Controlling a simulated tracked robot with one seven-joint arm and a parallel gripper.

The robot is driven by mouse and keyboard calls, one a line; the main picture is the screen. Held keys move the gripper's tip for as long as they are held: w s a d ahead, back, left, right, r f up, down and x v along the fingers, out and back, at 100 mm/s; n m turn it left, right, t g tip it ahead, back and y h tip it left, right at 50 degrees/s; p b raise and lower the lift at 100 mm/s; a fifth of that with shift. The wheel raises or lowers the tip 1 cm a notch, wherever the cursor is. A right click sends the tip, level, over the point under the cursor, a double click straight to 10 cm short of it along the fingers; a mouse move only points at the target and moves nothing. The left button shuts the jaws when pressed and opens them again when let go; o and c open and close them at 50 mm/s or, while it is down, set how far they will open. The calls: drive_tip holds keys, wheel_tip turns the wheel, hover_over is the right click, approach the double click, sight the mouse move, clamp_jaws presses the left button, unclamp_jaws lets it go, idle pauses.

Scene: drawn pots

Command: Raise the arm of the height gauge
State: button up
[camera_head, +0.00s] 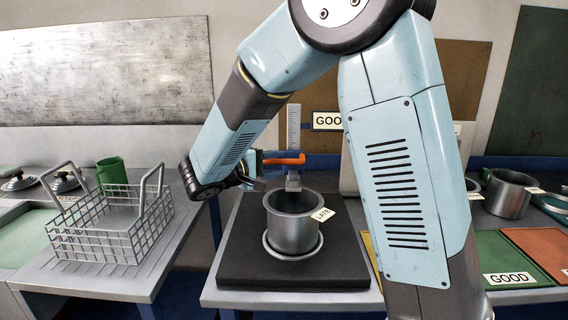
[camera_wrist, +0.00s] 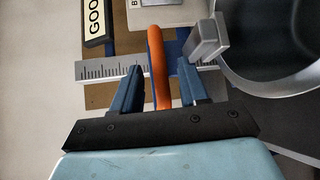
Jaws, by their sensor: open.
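The height gauge has an upright ruler scale (camera_head: 293,128) behind the pot (camera_head: 291,235), with an orange arm (camera_head: 284,159) reaching out to the left above the pot. A grey block (camera_head: 293,181) sits below the orange arm. In the wrist view, the orange arm (camera_wrist: 158,65) lies between my blue fingers, with gaps visible on both sides; the scale (camera_wrist: 110,69) and grey block (camera_wrist: 208,42) are beyond. My gripper (camera_wrist: 160,80) is open around the arm and does not clamp it. In the head view my gripper (camera_head: 258,168) is at the arm's left end, partly hidden.
The pot stands on a dark slab (camera_head: 250,262) and carries a tag (camera_head: 322,214). A wire basket (camera_head: 110,232) and green cup (camera_head: 111,172) are on the left bench. Green (camera_head: 505,258) and orange (camera_head: 548,250) mats and another pot (camera_head: 508,196) are at right.

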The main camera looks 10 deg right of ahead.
sight(281, 163)
drive_tip(key=shift+x, duration=1.9)
drive_tip(key=shift+s, duration=0.1)
clamp_jaws()
